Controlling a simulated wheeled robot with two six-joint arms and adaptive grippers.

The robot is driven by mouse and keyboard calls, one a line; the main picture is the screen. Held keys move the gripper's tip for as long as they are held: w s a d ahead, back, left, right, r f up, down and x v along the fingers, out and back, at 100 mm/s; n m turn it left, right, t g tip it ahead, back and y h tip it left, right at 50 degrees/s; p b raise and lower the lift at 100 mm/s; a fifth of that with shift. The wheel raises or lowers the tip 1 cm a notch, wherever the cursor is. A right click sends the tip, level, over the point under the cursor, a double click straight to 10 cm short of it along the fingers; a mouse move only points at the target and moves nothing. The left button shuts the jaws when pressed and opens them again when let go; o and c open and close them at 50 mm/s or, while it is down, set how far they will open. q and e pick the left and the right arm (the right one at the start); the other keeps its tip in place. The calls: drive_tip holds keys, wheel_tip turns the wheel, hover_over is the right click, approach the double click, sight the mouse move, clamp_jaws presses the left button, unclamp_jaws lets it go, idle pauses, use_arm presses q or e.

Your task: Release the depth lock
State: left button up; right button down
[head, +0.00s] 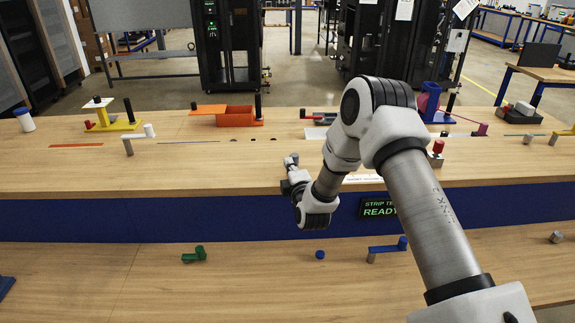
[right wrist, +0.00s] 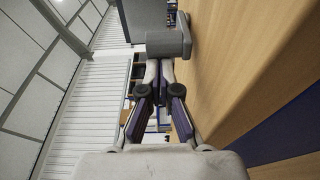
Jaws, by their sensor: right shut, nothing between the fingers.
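No part is marked as the depth lock, and I cannot tell which it is. My right arm reaches over the bench in the head view; its gripper (head: 292,170) is at the front part of the upper worktop, small and partly hidden by the wrist. In the right wrist view the fingers of this gripper (right wrist: 160,68) converge, with nothing seen between them. A grey blocky piece (right wrist: 168,43) is right by the fingertips; touching or apart I cannot tell. A small grey piece (head: 291,160) shows at the gripper in the head view. My left gripper is not in view.
An orange box (head: 235,116), a yellow fixture (head: 115,122) and a blue fixture (head: 432,108) stand along the back of the worktop. A sign reading "STRIP TEST READY" (head: 380,208) is on the blue front. Green (head: 193,255) and blue (head: 388,246) levers are on the lower shelf.

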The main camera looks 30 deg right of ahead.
drive_tip(key=shift+s+d, duration=0.15)
drive_tip(key=shift+s+d+r+p, duration=0.1)
drive_tip(key=shift+s+d+p, duration=0.25)
drive_tip(key=shift+d+p, duration=0.25)
drive_tip(key=shift+s+d+r+p, duration=0.1)
drive_tip(key=shift+s+d+p, duration=0.2)
drive_tip(key=shift+d+p, duration=0.25)
drive_tip(key=shift+s+d+f+p, duration=0.1)
drive_tip(key=shift+s+d+p, duration=0.1)
drive_tip(key=shift+d+p, duration=0.5)
drive_tip(key=shift+d+f+p, duration=0.1)
drive_tip(key=shift+d+p, duration=0.35)
drive_tip(key=shift+d, duration=0.3)
